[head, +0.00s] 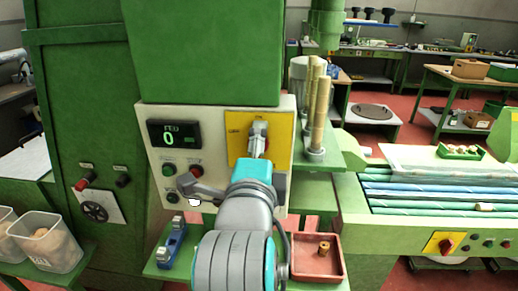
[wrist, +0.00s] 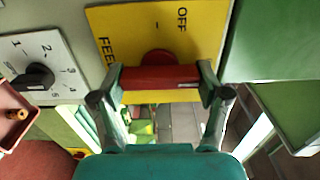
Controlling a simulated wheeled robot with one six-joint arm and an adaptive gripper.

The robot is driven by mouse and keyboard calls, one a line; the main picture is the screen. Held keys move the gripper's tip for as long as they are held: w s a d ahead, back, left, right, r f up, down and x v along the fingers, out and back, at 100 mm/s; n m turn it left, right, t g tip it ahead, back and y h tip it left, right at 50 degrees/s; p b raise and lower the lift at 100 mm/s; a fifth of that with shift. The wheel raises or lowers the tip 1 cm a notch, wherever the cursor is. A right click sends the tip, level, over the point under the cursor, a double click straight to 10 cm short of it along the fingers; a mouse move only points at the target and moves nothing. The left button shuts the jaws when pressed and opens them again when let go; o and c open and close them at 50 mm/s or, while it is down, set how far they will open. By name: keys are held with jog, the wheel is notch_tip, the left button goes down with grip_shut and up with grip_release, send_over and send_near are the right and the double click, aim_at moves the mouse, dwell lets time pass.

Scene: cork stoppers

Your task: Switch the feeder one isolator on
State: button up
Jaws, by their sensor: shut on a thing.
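The isolator is a yellow plate (wrist: 125,22) with a red handle (wrist: 162,78) on a round red hub, seen in the wrist view. The plate carries the word OFF and part of a word starting FEED. My gripper (wrist: 161,84) is shut on the red handle, one finger at each end of it. The handle lies straight across the wrist picture. In the head view, my gripper (head: 258,142) is at the yellow plate (head: 236,122) on the grey panel, and it hides the handle and most of the lettering.
The panel (head: 151,105) also has a display (head: 174,134) showing 0 and buttons. A numbered dial with a black knob (wrist: 36,79) is beside the plate. Below are a blue tool (head: 172,243) and a red tray (head: 335,262) holding a cork. Upright cork rods (head: 320,115) stand close right.

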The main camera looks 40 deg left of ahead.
jog(key=o, duration=1.2)
jog(key=shift+c, duration=0.2)
jog(key=v, duration=0.7)
jog(key=shift+s, duration=0.2)
jog(key=shift+w+d, duration=0.1)
